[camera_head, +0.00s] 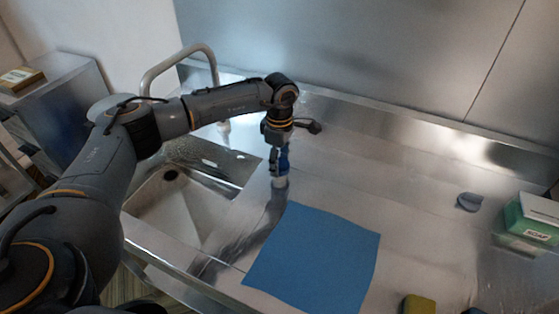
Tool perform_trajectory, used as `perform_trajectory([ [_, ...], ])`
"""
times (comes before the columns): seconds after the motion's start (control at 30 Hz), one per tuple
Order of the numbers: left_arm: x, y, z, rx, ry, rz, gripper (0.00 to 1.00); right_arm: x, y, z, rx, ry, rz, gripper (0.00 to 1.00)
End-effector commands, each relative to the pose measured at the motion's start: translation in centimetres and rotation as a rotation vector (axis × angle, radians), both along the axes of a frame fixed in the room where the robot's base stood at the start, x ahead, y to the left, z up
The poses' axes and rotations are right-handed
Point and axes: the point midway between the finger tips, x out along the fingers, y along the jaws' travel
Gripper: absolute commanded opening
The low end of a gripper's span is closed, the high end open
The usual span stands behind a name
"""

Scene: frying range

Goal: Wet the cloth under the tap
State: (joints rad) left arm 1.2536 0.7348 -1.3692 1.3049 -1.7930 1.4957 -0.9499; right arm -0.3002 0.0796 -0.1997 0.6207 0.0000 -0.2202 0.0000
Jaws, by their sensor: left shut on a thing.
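A flat blue square sheet (315,258) lies on the steel counter; I cannot tell if it is the cloth or a mat. My left gripper (280,172) is above the counter between the sink and the sheet's far corner. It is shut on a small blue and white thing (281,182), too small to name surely. The curved tap (178,62) rises behind the sink (170,205), partly hidden by my left arm. The sink basin is left of the gripper. My right gripper is not in view.
A small grey-blue lump (469,202) lies on the right of the counter, near a green and white soap box (532,218). A yellow block (419,305) is at the front edge of the view. A steel wall (380,60) backs the counter.

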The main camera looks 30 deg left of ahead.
Motion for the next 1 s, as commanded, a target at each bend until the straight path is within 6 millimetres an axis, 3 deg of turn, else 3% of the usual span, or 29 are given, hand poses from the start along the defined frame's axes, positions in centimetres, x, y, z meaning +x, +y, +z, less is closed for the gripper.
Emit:
perform_trajectory([
  [0.27,0.0,0.0,-0.2,-0.002,0.000,0.111,0.20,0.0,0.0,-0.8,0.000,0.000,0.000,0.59],
  [1.0,0.0,0.0,-0.1,0.000,0.000,0.648,0.20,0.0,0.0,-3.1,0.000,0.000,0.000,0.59],
])
